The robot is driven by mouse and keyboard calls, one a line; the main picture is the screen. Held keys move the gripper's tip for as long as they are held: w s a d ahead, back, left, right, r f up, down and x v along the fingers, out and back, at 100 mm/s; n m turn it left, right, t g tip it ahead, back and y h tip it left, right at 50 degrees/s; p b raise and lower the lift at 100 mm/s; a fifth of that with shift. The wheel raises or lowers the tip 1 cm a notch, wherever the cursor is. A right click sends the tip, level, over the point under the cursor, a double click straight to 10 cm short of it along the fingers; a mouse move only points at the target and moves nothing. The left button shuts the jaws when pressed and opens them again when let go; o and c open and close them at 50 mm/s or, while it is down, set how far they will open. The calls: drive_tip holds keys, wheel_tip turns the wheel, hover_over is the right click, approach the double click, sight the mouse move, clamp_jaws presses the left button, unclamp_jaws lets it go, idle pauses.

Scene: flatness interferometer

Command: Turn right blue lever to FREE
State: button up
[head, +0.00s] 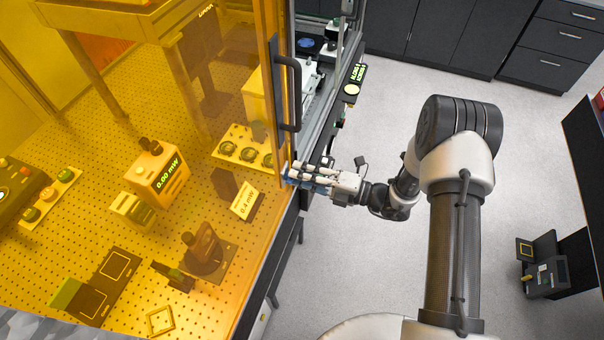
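My gripper (302,178) reaches in from the right, at the front edge of the orange-tinted enclosure, just below the dark door handle (292,95). Its fingers point left and show white and blue parts. At this size I cannot tell whether they are open or shut, or whether they touch anything. I cannot make out the right blue lever or a FREE mark. The blue near my fingertips may be part of the gripper or something behind it.
The orange panel (225,60) covers a perforated bench with a 0.00 mW meter (157,172) and several mounts. Right of the door frame is an open bay with a blue disc (308,43) and a lit green display (352,90).

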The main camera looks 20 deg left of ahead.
drive_tip(key=shift+o, duration=0.5)
drive_tip(key=d, duration=1.2)
drive_tip(key=shift+s, duration=0.45)
drive_tip(key=s+d+r+n+g+h+b, duration=0.15)
drive_tip(key=s+r+n+h+b, duration=0.35)
drive_tip(key=n, duration=0.5)
drive_tip(key=s+d+r+n+g+h+b, duration=0.1)
drive_tip(key=s+r+n+g+h+b, duration=0.25)
drive_tip(key=s+n, duration=0.55)
drive_tip(key=s+d+r+n+t+h+b, duration=0.1)
drive_tip(key=s+d+n+t+h+b, duration=0.1)
drive_tip(key=d+n, duration=0.4)
drive_tip(key=s+d+r+n+t+h+b, duration=0.1)
drive_tip(key=s+d+n+t+h+b, duration=0.2)
drive_tip(key=d+n+t+h, duration=0.3)
drive_tip(key=s+n+h, duration=0.1)
drive_tip(key=n, duration=0.4)
drive_tip(key=shift+s+d+r+n, duration=0.2)
drive_tip(key=shift+s+r+n, duration=0.05)
drive_tip(key=shift+s+n, duration=0.05)
